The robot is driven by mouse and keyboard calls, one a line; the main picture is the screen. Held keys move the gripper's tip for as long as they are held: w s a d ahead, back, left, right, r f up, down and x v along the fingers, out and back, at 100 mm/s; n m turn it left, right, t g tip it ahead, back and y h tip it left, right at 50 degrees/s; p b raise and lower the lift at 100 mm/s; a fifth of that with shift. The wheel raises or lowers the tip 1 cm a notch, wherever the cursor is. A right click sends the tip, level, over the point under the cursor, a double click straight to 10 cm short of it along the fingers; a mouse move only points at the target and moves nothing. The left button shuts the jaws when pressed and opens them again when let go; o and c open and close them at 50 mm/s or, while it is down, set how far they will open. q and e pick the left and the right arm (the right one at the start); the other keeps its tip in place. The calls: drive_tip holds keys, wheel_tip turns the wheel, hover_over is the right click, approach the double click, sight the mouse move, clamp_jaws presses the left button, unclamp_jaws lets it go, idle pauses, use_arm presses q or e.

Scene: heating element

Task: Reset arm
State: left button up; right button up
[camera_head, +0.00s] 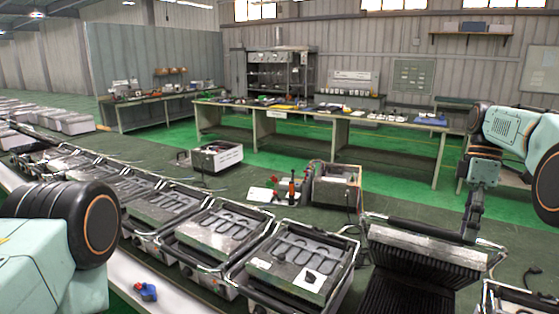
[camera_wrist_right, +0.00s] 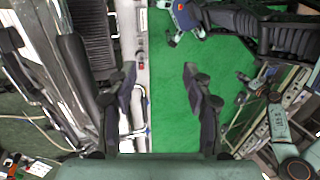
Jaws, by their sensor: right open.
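My right arm reaches in from the right in the head view, and its gripper (camera_head: 474,215) hangs above the right side of an open ribbed grill (camera_head: 405,275). In the right wrist view the right gripper (camera_wrist_right: 159,82) has its two dark fingers spread wide, with nothing between them. Heating elements (camera_head: 306,252) with looped tubes lie on the open units along the line, and another such unit (camera_head: 225,225) is beside it. My left arm shows only at the lower left; its gripper is out of view.
A small blue and red object (camera_head: 146,291) lies on the white line edge. Red, black and orange tools (camera_head: 285,188) sit on a board beside an open box (camera_head: 335,186). A long workbench (camera_head: 340,123) stands behind.

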drive_tip(key=w+a+f+m, duration=0.1)
drive_tip(key=a+f, duration=0.1)
drive_tip(key=f, duration=0.5)
drive_tip(key=a+f+m, duration=0.1)
drive_tip(key=a+f, duration=0.1)
drive_tip(key=f, duration=0.5)
drive_tip(key=s+a+f+m+t+h, duration=0.1)
drive_tip(key=s+a+f+m, duration=0.15)
drive_tip(key=s+f, duration=0.45)
drive_tip(key=s+a+f+m+t, duration=0.15)
drive_tip(key=a+f, duration=0.25)
drive_tip(key=f, duration=0.6)
drive_tip(key=s+a+f+m, duration=0.1)
drive_tip(key=s+a+f, duration=0.15)
drive_tip(key=s, duration=0.45)
drive_tip(key=s+a+f+m, duration=0.2)
drive_tip(key=s+f, duration=0.2)
drive_tip(key=s, duration=0.3)
drive_tip(key=s+a+r+m+h, duration=0.1)
drive_tip(key=s+r+m, duration=0.1)
drive_tip(key=s, duration=0.6)
drive_tip(key=s+a+r+m, duration=0.1)
drive_tip(key=s+r, duration=0.1)
drive_tip(key=s, duration=0.7)
wheel_tip(320, 180, down, 26)
drive_tip(key=t+b, duration=0.1)
drive_tip(key=b, duration=2.4)
drive_tip(key=shift+w+r, duration=0.15)
drive_tip(key=shift+r, duration=0.05)
